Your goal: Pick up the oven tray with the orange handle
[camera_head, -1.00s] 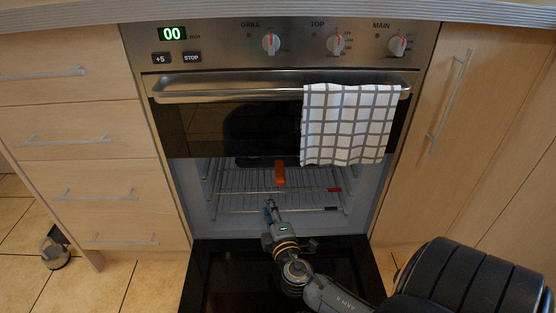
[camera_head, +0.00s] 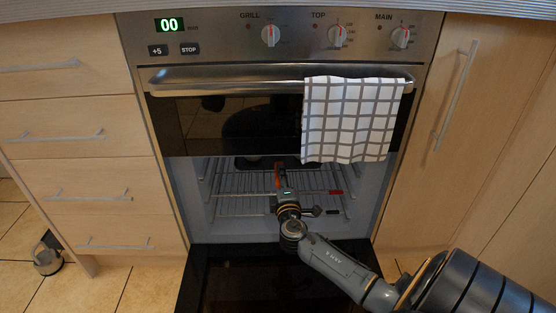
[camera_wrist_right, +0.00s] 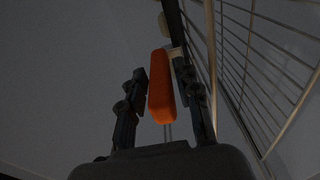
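The orange handle (camera_head: 277,174) shows in the head view inside the lower oven, just beyond my right gripper (camera_head: 282,190). The dark tray (camera_head: 250,161) behind it is mostly hidden by the oven front. In the right wrist view the orange handle (camera_wrist_right: 161,90) lies lengthwise between the two fingers of my right gripper (camera_wrist_right: 161,72). The fingers are open around it, with a narrow gap at the left finger and very little at the right. A dark edge, apparently the tray (camera_wrist_right: 173,28), runs beyond the handle. My left gripper is not in view.
Wire racks (camera_head: 235,183) span the oven cavity, one with a red piece (camera_head: 336,192) on its front; rack bars (camera_wrist_right: 262,60) lie right in the wrist view. The lowered black door (camera_head: 230,280) lies below. A checked towel (camera_head: 350,120) hangs from the door rail (camera_head: 230,80) above.

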